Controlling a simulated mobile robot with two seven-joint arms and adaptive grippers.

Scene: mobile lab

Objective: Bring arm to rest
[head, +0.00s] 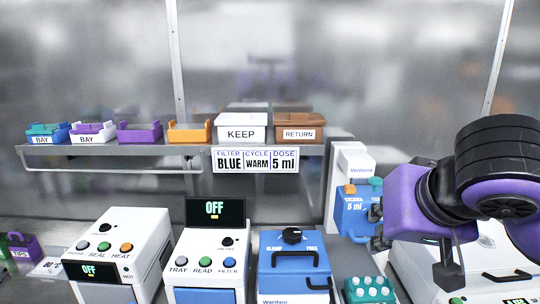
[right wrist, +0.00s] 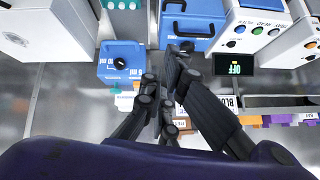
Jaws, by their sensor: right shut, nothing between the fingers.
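My right arm (head: 410,195), purple and black, comes in from the right in the head view. My right gripper (head: 376,228) is small and partly hidden by its own wrist there. It is beside the blue 5 ml dispenser (head: 351,215); I cannot tell whether they touch. In the right wrist view the dark fingers of my right gripper (right wrist: 165,82) are together, with nothing held between them. The blue dispenser (right wrist: 122,65) shows to their left and a blue machine with a handle (right wrist: 190,22) beyond them. My left gripper is in neither view.
A shelf (head: 110,150) carries coloured bins, a KEEP bin (head: 241,127) and a RETURN bin (head: 299,127). Below stand a seal-heat machine (head: 120,250), a reader (head: 212,262), a blue clamp machine (head: 294,262) and a teal rack (head: 368,289). A white machine (head: 410,255) is under my right arm.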

